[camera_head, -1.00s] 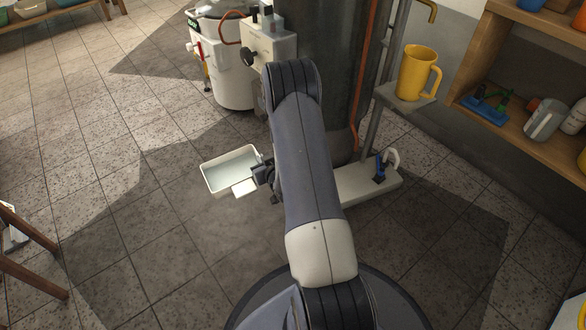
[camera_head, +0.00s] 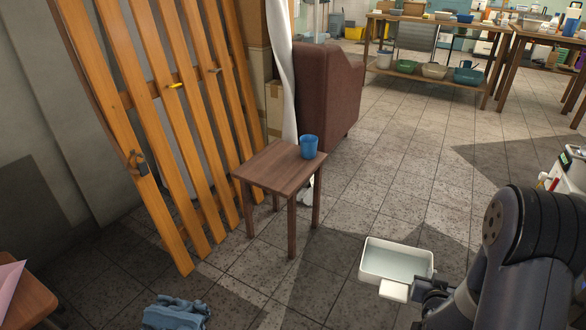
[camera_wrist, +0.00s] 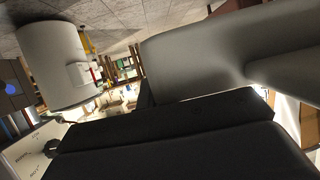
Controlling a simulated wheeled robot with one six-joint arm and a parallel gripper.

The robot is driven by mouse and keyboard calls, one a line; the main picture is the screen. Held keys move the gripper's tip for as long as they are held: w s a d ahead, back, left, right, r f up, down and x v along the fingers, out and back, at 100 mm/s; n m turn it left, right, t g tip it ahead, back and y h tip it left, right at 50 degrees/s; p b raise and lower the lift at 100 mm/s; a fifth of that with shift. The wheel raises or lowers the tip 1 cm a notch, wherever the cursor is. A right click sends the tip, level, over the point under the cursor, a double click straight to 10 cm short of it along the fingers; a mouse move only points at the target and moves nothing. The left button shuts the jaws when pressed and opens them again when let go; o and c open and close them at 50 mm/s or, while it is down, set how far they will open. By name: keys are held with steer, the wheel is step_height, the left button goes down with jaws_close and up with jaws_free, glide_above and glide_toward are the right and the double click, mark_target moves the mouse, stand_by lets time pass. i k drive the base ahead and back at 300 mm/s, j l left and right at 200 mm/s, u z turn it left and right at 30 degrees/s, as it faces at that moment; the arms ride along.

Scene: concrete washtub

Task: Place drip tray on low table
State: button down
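The drip tray (camera_head: 397,263) is a shallow white rectangular tray with a pale bluish inside and a white tab at its near side. It hangs level above the floor at the lower right of the head view. My gripper (camera_head: 418,289) is shut on the tab side; its fingertips are partly hidden. A low brown wooden table (camera_head: 272,168) stands left of the tray, with clear space between them. A blue cup (camera_head: 309,147) stands on its right back corner. The wrist view shows large dark and grey shapes close up, and I cannot make out the tray there.
An orange slatted wooden rack (camera_head: 190,130) leans behind the low table. A brown armchair (camera_head: 328,90) stands behind it. A crumpled blue cloth (camera_head: 176,313) lies on the floor in front. Another wooden table (camera_head: 25,306) is at lower left. The tiled floor right of the low table is clear.

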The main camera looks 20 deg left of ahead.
mark_target(281, 168)
steer(key=i+j+u, duration=0.1)
steer(key=u, duration=0.3)
steer(key=i+u, duration=0.15)
steer(key=u, duration=0.2)
steer(key=i+j+u, duration=0.1)
steer(key=u, duration=0.3)
steer(key=i+u, duration=0.15)
steer(key=u, duration=0.25)
steer(key=i+l+u, duration=0.2)
steer(key=i, duration=0.35)
steer(key=i+l+u, duration=0.2)
steer(key=i+l, duration=0.25)
steer(key=i, duration=0.1)
